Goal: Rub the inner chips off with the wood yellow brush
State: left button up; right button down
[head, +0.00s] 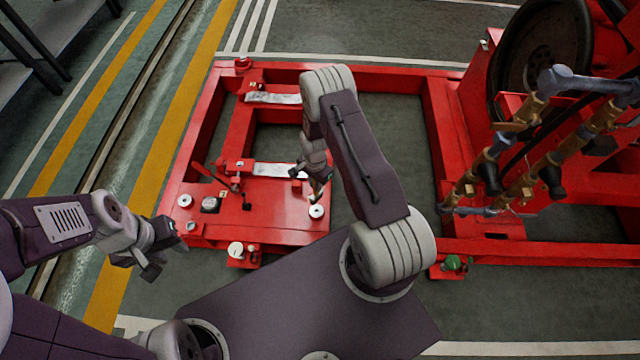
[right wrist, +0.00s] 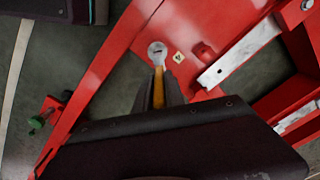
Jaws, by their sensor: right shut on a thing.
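My right gripper (head: 319,188) is shut on the yellow-handled brush, low over the near right corner of the red plate. The brush's yellow handle (right wrist: 158,90) shows between the dark fingers in the right wrist view. Its far end meets or overlaps a round pale fitting (right wrist: 157,48), also seen in the head view (head: 316,211). I cannot tell whether they touch. Bristles and chips are too small to make out. My left gripper (head: 168,256) is open and empty, left of the plate.
The red base frame (head: 390,73) carries pale metal bars (head: 274,98) and more round fittings (head: 185,200). A red lever (head: 206,172) stands on the plate. A large wheel (head: 540,55) and piping (head: 545,135) rise at right. The striped floor at left is clear.

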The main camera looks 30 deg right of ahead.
jog(key=w+a+b, duration=0.3)
jog(key=w+a, duration=0.2)
jog(key=a, duration=0.3)
jog(key=shift+w+a, duration=0.2)
jog(key=shift+a, duration=0.2)
